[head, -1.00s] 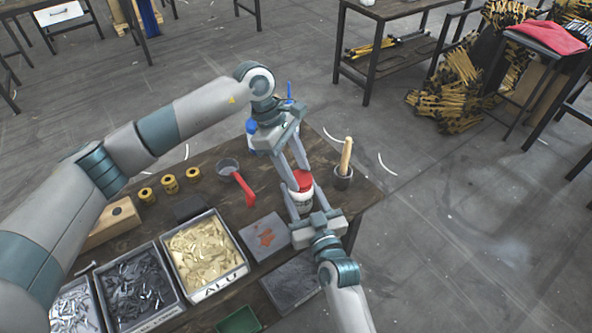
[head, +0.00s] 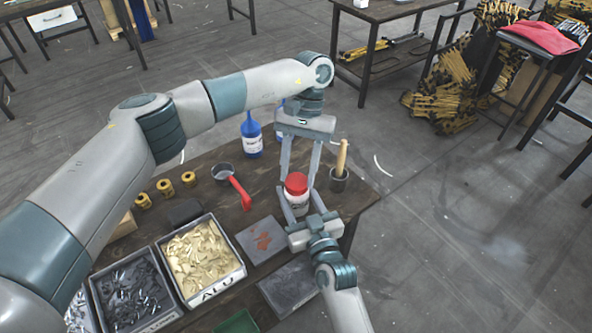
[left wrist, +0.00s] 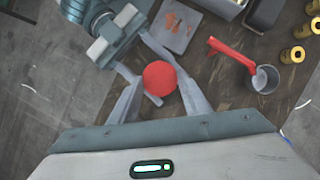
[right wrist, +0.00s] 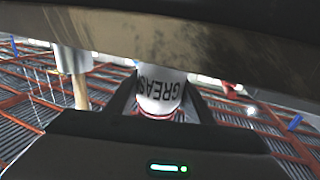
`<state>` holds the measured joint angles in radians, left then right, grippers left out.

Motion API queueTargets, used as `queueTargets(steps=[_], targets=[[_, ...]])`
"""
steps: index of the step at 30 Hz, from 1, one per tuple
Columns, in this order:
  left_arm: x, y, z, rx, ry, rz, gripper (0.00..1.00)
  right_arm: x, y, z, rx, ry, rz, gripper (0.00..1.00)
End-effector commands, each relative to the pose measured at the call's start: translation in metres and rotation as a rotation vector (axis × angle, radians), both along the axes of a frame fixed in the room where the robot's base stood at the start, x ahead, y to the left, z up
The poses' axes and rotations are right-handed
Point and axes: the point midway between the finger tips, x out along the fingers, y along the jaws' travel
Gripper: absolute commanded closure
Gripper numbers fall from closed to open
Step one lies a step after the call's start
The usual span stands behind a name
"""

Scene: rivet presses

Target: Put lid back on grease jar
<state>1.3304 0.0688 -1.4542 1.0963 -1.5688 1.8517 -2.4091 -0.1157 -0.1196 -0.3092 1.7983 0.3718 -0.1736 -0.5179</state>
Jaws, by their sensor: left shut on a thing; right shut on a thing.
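The white grease jar (head: 297,204) is at the right part of the workbench, and its label shows upside down in the right wrist view (right wrist: 160,92). My right gripper (head: 298,208) is shut around the jar body from the front. The red lid (head: 296,183) is at the top of the jar, seen from above in the left wrist view (left wrist: 160,77). My left gripper (head: 297,187) points down from above and is shut on the lid. The lid lines up with the jar mouth, but I cannot tell whether it is fully seated. The fingers hide part of the jar's sides.
A blue bottle (head: 251,136), a red-handled cup (head: 223,172) and several brass rings (head: 165,187) are to the left. A bin of ALU pieces (head: 200,255) and flat plates lie in front.

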Motion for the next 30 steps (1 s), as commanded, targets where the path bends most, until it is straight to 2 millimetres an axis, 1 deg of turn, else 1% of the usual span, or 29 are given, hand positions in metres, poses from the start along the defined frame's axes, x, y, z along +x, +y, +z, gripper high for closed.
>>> queueTargets(steps=[3,6,9,12,20,21,22,23,30], targets=[[-0.0014,-0.003,0.0005,0.003,-0.001,-0.203,0.77,0.0001,-0.0003,-0.0003,0.0,0.001,0.0,1.0],[-0.0019,-0.0038,0.0006,0.004,-0.001,-0.362,0.77,0.0001,-0.0003,-0.0003,0.0,0.0,0.0,1.0],[-0.003,-0.0046,0.0,0.003,0.001,-0.47,0.77,0.0001,-0.0003,-0.0003,0.0,0.001,0.0,1.0],[-0.003,-0.0045,0.0,0.001,0.003,-0.512,0.77,0.0001,-0.0004,-0.0003,0.0,0.001,-0.001,1.0],[-0.0028,-0.0043,-0.0001,0.001,0.003,-0.513,0.77,0.0,-0.0003,-0.0003,0.0,0.0,-0.001,1.0],[-0.0028,-0.0042,0.0,0.001,0.003,-0.513,0.48,0.0,-0.0004,-0.0003,0.0,0.0,-0.001,1.0],[-0.0027,-0.0044,0.0,0.001,0.003,-0.512,0.4,0.0,-0.0004,-0.0003,0.0,0.0,-0.001,1.0],[-0.0027,-0.0044,-0.0001,0.001,0.003,-0.512,0.38,0.0,-0.0004,-0.0003,0.0,0.0,-0.001,1.0],[-0.0028,-0.0045,-0.0001,-0.001,0.002,-0.511,0.38,0.0,-0.0003,-0.0003,-0.001,0.0,0.0,1.0]])
